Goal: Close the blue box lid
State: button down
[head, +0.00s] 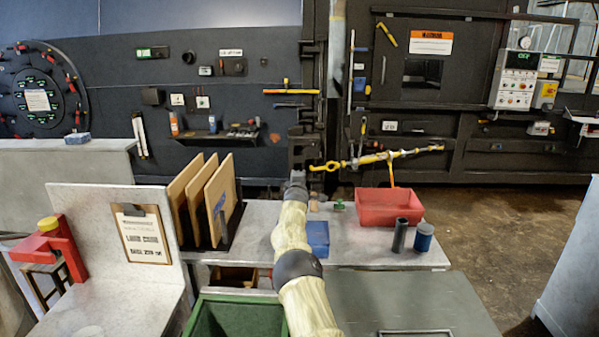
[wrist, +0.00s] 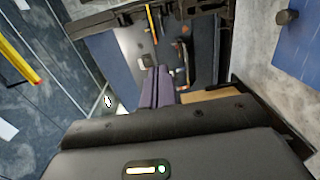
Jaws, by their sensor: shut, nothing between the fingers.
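A small blue box (head: 317,238) sits on the grey table, just right of my arm in the head view. My arm hides part of its left side, and I cannot tell there how its lid stands. A flat blue panel (wrist: 302,45), seemingly part of the box, shows at the upper right of the wrist view, with a dark knob beside it. My gripper (wrist: 155,88) is shut and empty, its two fingers together in the wrist view. It is apart from the blue panel. In the head view the fingers are not clear; the arm reaches past the box toward the table's back.
A red bin (head: 389,206), a dark cylinder (head: 400,235) and a blue can (head: 424,237) stand right of the box. Upright wooden boards (head: 218,200) stand left. A green bin (head: 235,318) is in front. A yellow-handled tool (head: 380,157) shows behind the table.

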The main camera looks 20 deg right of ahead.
jog(key=shift+w+r+p, duration=0.1)
jog(key=shift+r+p, duration=0.5)
jog(key=shift+r, duration=0.9)
